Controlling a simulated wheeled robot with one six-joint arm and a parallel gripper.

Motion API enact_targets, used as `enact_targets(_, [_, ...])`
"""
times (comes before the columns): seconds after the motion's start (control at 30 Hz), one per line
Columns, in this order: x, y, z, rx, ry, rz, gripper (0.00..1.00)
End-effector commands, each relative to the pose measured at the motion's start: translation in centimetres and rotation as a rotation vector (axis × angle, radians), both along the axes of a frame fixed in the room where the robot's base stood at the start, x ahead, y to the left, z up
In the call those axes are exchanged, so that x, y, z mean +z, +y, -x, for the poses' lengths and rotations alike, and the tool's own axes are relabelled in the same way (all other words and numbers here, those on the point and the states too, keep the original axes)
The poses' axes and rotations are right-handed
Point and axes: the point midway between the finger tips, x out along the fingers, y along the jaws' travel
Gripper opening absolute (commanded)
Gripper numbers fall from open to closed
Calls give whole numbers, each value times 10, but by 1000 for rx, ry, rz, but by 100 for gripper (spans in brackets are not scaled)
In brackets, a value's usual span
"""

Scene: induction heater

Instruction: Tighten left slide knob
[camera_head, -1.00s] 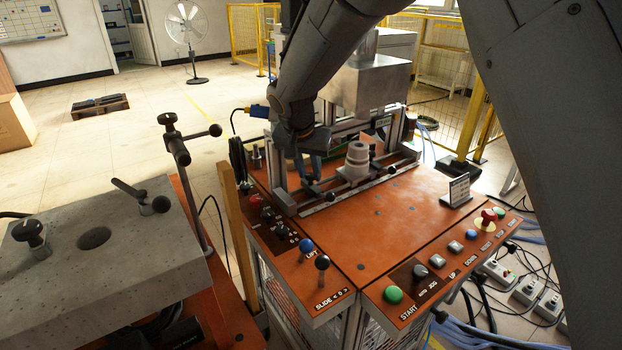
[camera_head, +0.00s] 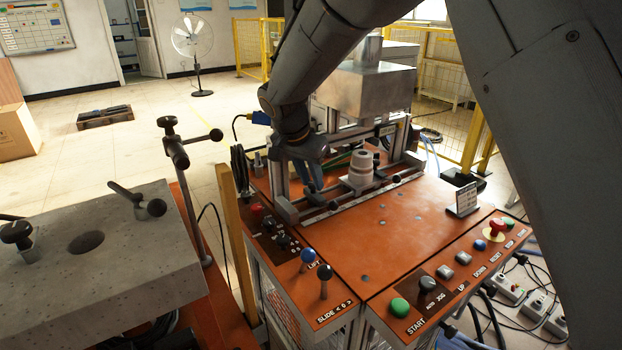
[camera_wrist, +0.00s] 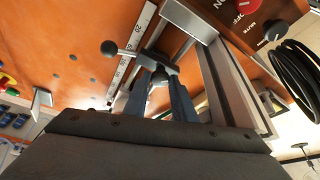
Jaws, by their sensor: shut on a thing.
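The left slide knob (camera_wrist: 158,79) is a dark knob on the slide clamp, low in the gap between my fingertips in the wrist view. My gripper (camera_wrist: 160,76) is shut on it, with one blue-grey finger on each side. In the head view my gripper (camera_head: 313,182) points down at the left part of the slide, and the knob is hidden there by the fingers. A lever with a black ball end (camera_head: 333,205) sticks out beside it; the ball also shows in the wrist view (camera_wrist: 109,48). The scale rail (camera_head: 350,197) runs under the clamp.
A white stepped cylinder (camera_head: 361,168) stands to the right of my gripper. A metal block (camera_head: 365,85) hangs above and behind it. The front panel holds the blue-topped lift lever (camera_head: 309,255), slide lever (camera_head: 324,273) and green button (camera_head: 399,307). The orange table top (camera_head: 410,225) is mostly clear.

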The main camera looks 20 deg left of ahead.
Motion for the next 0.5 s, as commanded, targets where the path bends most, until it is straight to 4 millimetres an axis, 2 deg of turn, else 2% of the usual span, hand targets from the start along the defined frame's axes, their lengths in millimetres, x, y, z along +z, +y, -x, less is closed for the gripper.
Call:
enact_targets(0.03, [0,0,0,0,0,-1,29])
enact_targets(0.1, [0,0,0,0,0,-1,41])
enact_targets(0.13, [0,0,0,0,0,-1,43])
enact_targets(0.5, [6,1,2,1,-2,-1,43])
